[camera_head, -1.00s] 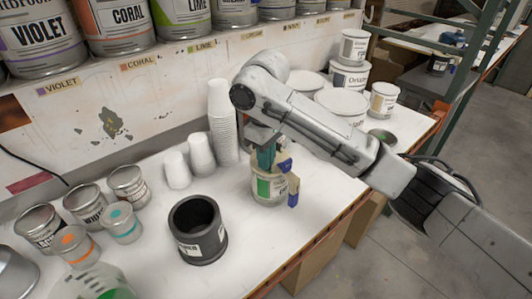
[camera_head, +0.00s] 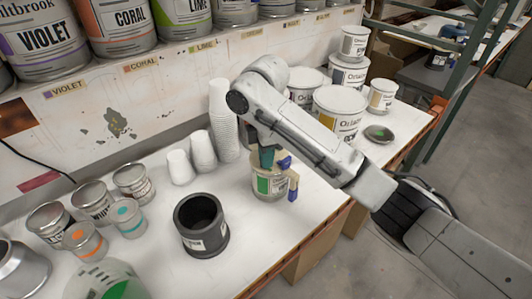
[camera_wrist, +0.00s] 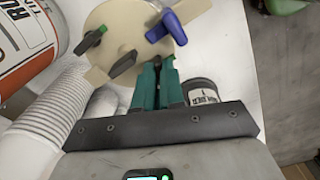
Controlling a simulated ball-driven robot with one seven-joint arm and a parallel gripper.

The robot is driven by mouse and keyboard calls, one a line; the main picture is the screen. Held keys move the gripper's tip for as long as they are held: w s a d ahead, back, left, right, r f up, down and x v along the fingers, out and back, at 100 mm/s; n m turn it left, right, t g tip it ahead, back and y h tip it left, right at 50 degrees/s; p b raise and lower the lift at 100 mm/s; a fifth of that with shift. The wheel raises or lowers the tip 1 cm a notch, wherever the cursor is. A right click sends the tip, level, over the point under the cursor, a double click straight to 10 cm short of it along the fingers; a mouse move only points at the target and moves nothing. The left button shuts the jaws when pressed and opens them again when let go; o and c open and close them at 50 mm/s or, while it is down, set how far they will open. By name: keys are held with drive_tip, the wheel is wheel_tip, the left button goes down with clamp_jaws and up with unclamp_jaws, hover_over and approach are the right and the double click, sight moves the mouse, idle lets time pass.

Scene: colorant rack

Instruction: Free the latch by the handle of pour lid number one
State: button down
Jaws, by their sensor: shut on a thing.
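The pour lid (camera_wrist: 118,32) is a round beige disc in the wrist view. It sits on a can with a green and white label (camera_head: 264,183). A blue lever (camera_wrist: 167,27) and two dark levers show on the lid, one of them green-tipped (camera_wrist: 93,38). The other dark lever (camera_wrist: 124,64) lies just left of my fingertips. In the head view, beige and blue parts (camera_head: 292,189) hang at the can's right side. My gripper (camera_wrist: 160,62) has green fingers, shut at the lid's near edge on a part they mostly hide, apparently the lid's handle.
A black pot (camera_head: 201,236) stands left of the can. Stacked white cups (camera_head: 223,120) stand behind it. Several small tins (camera_head: 130,182) are at left. White tubs (camera_head: 338,112) and a dark round lid (camera_head: 379,134) are at right. The table's front edge runs close by.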

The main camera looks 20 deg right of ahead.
drive_tip(key=shift+n, duration=1.3)
drive_tip(key=c, duration=1.5)
unclamp_jaws()
wheel_tip(320, 180, up, 11)
drive_tip(key=p, duration=0.1)
drive_tip(key=shift+p, duration=0.35)
drive_tip(key=shift+f, duration=0.1)
